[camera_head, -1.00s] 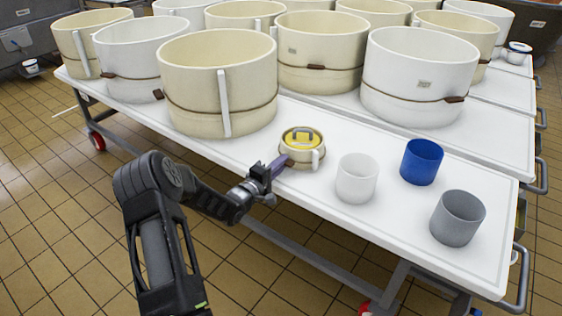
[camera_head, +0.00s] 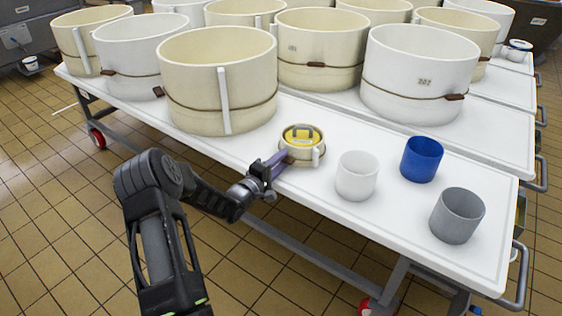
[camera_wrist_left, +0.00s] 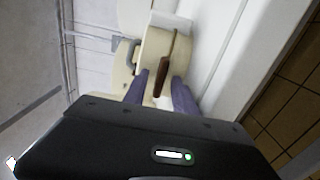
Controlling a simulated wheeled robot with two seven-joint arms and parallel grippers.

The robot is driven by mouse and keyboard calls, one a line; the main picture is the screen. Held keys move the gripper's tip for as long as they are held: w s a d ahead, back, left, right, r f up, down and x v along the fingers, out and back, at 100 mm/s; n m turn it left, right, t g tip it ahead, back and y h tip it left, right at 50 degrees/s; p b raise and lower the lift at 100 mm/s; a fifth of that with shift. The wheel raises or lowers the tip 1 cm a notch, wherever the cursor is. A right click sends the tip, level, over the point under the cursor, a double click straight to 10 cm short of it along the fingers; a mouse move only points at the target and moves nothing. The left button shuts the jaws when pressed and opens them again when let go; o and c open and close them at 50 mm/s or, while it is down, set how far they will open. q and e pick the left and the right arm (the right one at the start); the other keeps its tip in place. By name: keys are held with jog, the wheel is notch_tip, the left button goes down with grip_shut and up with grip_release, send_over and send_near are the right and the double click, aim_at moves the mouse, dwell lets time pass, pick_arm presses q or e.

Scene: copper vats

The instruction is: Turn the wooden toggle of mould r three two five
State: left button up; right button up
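A small cream mould (camera_head: 301,154) with a yellow top and a grey handle stands near the table's front edge. It also shows in the left wrist view (camera_wrist_left: 151,47), with a brown wooden toggle (camera_wrist_left: 162,78) on its side. I cannot read a number on it. My left gripper (camera_head: 284,163) is at the front left side of this mould in the head view. In the left wrist view its two purple fingers (camera_wrist_left: 160,80) are apart, one on each side of the toggle, with gaps visible. My right gripper is not in view.
A white cup (camera_head: 357,177), a blue cup (camera_head: 422,160) and a grey cup (camera_head: 457,216) stand to the right on the white table (camera_head: 400,222). Several large moulds with toggles stand behind, the nearest a cream one (camera_head: 195,80). Open tiled floor lies in front.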

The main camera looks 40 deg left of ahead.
pick_arm(q)
jog(key=shift+s, duration=0.1)
jog(key=s+p, duration=0.1)
jog(key=s, duration=0.6)
jog(key=shift+s, duration=0.3)
dwell(0.3)
